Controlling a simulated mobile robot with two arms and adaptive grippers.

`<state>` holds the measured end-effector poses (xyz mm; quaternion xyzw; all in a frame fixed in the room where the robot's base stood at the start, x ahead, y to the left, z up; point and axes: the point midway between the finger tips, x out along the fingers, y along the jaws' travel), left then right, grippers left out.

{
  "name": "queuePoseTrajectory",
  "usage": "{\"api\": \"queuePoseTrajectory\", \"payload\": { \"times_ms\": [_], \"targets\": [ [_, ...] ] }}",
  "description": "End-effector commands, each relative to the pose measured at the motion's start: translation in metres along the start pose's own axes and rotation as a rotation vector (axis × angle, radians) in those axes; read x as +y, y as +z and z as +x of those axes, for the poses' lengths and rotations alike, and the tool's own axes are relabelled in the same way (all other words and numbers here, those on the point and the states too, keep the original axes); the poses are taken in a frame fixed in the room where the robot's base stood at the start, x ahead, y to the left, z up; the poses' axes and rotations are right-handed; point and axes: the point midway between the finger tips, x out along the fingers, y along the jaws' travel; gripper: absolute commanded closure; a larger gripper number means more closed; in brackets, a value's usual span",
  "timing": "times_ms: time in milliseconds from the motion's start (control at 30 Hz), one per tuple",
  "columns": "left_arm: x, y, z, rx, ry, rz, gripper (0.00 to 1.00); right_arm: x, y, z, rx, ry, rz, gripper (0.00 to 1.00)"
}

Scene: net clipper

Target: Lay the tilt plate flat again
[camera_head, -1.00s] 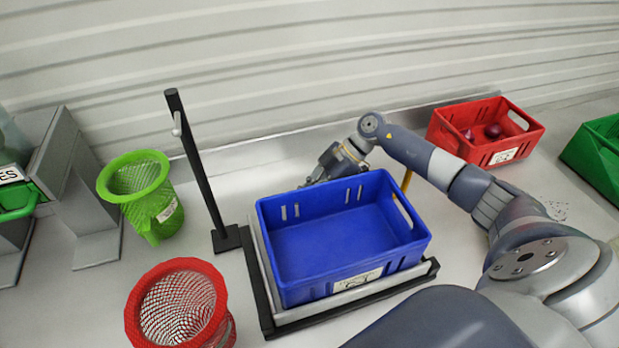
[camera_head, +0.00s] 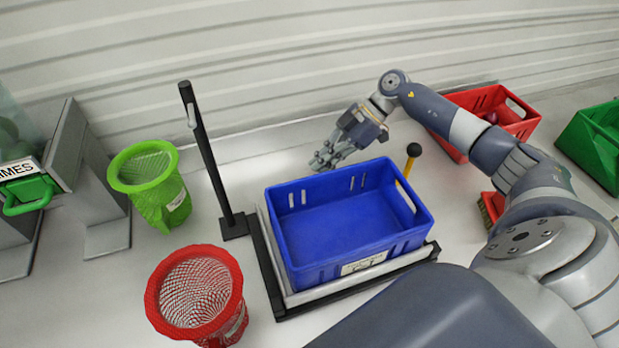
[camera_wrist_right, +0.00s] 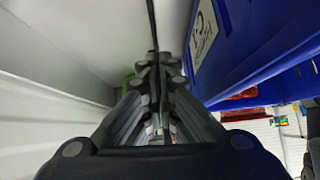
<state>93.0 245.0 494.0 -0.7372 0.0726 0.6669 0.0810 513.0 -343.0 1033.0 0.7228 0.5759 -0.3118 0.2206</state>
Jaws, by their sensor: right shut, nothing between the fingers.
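The tilt plate (camera_head: 325,291) is a pale grey slab in a black frame. Only its left and front edges show under the blue crate (camera_head: 345,225), which rests on it, so I cannot tell its exact angle. My right gripper (camera_head: 322,160) is shut and empty, just behind the crate's back rim, apart from it as far as I can tell. In the right wrist view its fingers (camera_wrist_right: 158,75) meet beside the blue crate wall (camera_wrist_right: 245,55). A yellow lever with a black knob (camera_head: 414,150) stands at the crate's back right. My left gripper is out of view.
A black post (camera_head: 207,160) with a hook stands left of the plate. Green (camera_head: 150,185) and red (camera_head: 196,295) mesh baskets are farther left. A red crate (camera_head: 515,120) sits behind my right arm, with a green bin (camera_head: 595,145) at far right.

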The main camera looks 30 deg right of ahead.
Motion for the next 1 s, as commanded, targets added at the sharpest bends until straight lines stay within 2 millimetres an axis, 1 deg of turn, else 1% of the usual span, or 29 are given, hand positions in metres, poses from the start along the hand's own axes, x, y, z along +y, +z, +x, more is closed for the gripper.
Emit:
{"api": "queuePoseTrajectory", "payload": {
  "times_ms": [33,200,333,500,1000],
  "targets": [
    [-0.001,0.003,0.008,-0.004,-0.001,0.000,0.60,0.001,0.003,-0.009,-0.003,0.005,-0.002,1.00],
    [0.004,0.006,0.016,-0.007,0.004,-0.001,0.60,0.000,0.001,-0.037,-0.001,0.004,-0.002,1.00],
    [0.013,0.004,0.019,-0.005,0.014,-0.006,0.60,0.000,-0.001,-0.049,0.002,0.004,-0.002,1.00],
    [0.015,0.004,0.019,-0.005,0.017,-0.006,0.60,-0.001,-0.002,-0.054,0.002,0.002,-0.002,1.00],
    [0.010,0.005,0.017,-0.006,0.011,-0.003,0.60,-0.001,-0.003,-0.055,0.002,0.003,-0.002,1.00]
  ]
}}
